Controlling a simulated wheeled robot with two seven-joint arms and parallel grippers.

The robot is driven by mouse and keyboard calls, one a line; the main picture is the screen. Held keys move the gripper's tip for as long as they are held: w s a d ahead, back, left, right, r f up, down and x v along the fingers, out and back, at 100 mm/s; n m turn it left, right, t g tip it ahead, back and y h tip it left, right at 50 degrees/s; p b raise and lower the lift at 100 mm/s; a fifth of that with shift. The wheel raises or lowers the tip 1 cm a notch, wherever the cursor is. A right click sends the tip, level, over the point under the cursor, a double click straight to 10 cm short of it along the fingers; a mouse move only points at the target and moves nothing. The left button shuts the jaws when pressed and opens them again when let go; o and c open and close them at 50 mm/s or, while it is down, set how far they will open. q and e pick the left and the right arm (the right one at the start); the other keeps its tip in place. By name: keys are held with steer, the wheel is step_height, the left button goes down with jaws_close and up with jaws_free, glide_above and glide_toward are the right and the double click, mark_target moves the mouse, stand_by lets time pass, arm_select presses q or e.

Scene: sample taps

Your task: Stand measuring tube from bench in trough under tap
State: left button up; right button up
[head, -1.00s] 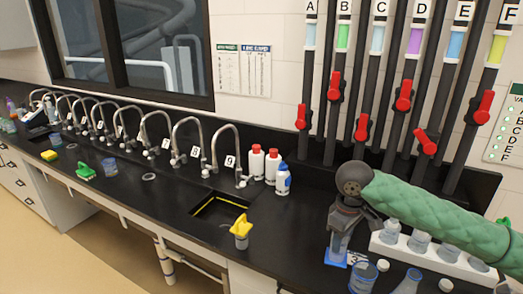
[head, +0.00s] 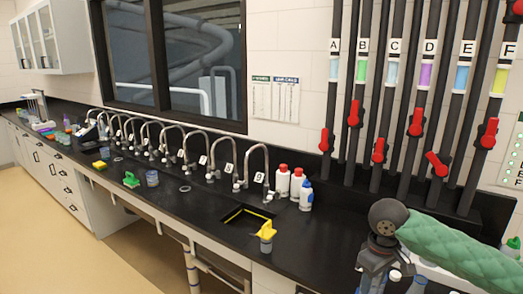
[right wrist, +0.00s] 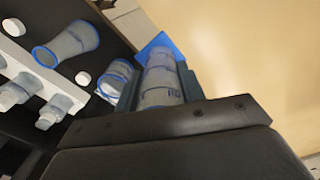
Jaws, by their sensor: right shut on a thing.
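My right gripper (head: 376,272) is at the lower right of the head view, shut on the measuring tube (head: 374,284). In the right wrist view the clear measuring tube (right wrist: 162,82) lies between the fingers, its blue base (right wrist: 160,45) at the far end against the tan floor. In the head view its lower part is cut off by the frame edge. My left gripper is not in view.
A yellow-topped container (head: 266,235) stands in front of the trough. Red-capped bottles (head: 283,180) and a blue-capped bottle (head: 306,195) stand right of the tap. Several taps line the back.

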steer(key=shift+w+d+f+m, duration=0.1)
steer(key=shift+w+f+m, duration=0.2)
steer(key=shift+w, duration=0.25)
steer(key=shift+w+d+m, duration=0.1)
steer(key=shift+w+m, duration=0.1)
steer(key=shift+m, duration=0.1)
steer(key=shift+d+r+m, duration=0.2)
steer(key=shift+d+m, duration=0.1)
steer(key=shift+m, duration=0.5)
steer(key=shift+w+m, duration=0.3)
steer(key=shift+m, duration=0.1)
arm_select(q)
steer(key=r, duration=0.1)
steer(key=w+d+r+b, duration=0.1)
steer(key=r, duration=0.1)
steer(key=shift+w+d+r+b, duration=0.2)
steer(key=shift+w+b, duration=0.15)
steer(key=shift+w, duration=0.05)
arm_select(e)
steer(key=a+f+m, duration=0.1)
steer(key=a+f, duration=0.3)
steer(key=f, duration=0.3)
steer(key=a+f+m, duration=0.1)
steer(key=a+f, duration=0.3)
steer(key=f, duration=0.3)
steer(key=shift+s+a+f, duration=0.3)
steer(key=shift+s+f, duration=0.05)
steer(key=shift+s, duration=0.05)
steer(key=shift+w, duration=0.1)
